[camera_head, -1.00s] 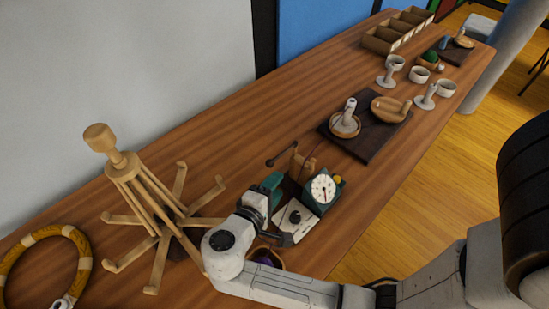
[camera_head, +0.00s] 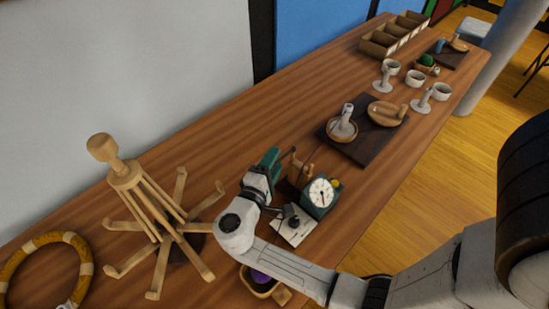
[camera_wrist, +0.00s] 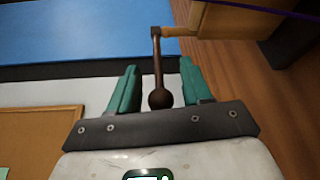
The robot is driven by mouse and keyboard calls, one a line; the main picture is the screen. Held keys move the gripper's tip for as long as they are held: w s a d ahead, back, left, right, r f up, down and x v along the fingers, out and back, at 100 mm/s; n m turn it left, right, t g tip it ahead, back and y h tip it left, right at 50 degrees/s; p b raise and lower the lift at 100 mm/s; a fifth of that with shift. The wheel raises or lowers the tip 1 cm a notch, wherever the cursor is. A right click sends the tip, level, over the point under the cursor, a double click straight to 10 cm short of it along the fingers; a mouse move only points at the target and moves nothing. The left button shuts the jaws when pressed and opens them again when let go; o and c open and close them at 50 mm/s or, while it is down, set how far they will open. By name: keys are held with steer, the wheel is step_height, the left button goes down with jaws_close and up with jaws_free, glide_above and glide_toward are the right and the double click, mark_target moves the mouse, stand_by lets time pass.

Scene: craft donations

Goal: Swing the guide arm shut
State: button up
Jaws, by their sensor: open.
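In the wrist view the guide arm, a thin dark rod with a ball end (camera_wrist: 158,88), runs from a wooden piece (camera_wrist: 188,30) into the gap between my fingers. My gripper (camera_wrist: 158,70) is open, with one teal finger on each side of the rod; I cannot tell whether either touches it. In the head view my gripper (camera_head: 268,160) is beside a small wooden post (camera_head: 296,168) on the winder, which has a teal dial box (camera_head: 319,198) and a pale base plate (camera_head: 296,231). The guide arm's ball end is hidden there.
A wooden umbrella swift (camera_head: 125,175) stands left of my arm, with a yellow hoop (camera_head: 20,260) beyond it. A small wooden bowl (camera_head: 246,280) sits near my forearm. A dark board (camera_head: 376,146) with bowls lies further right. Bare tabletop (camera_head: 230,135) lies along the wall.

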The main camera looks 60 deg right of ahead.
steer(key=shift+d, duration=0.5)
jaws_close()
stand_by(0.3)
